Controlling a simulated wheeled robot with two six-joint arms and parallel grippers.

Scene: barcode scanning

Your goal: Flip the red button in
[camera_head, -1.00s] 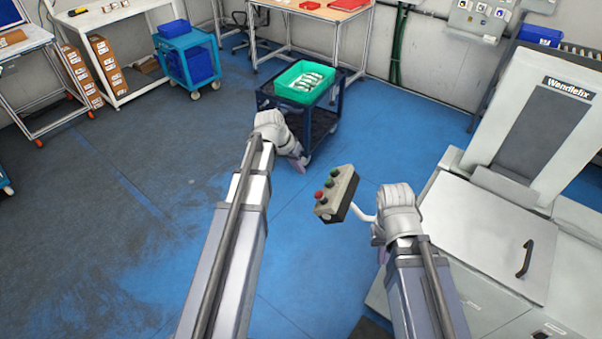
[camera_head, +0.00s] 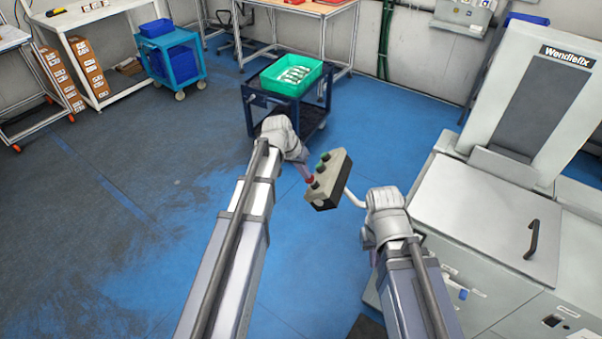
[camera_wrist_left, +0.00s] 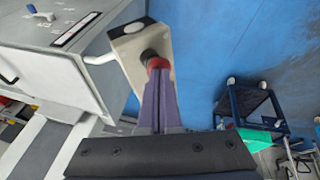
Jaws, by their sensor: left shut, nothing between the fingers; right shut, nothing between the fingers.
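The red button (camera_wrist_left: 157,63) sits on a dark base on the beige control box (camera_wrist_left: 128,45).
A grey machine (camera_head: 480,215) with a black handle fills the right side. A dark blue cart (camera_head: 256,122) with a green bin (camera_head: 291,76) stands behind the box. The blue floor (camera_head: 200,180) at left is open.

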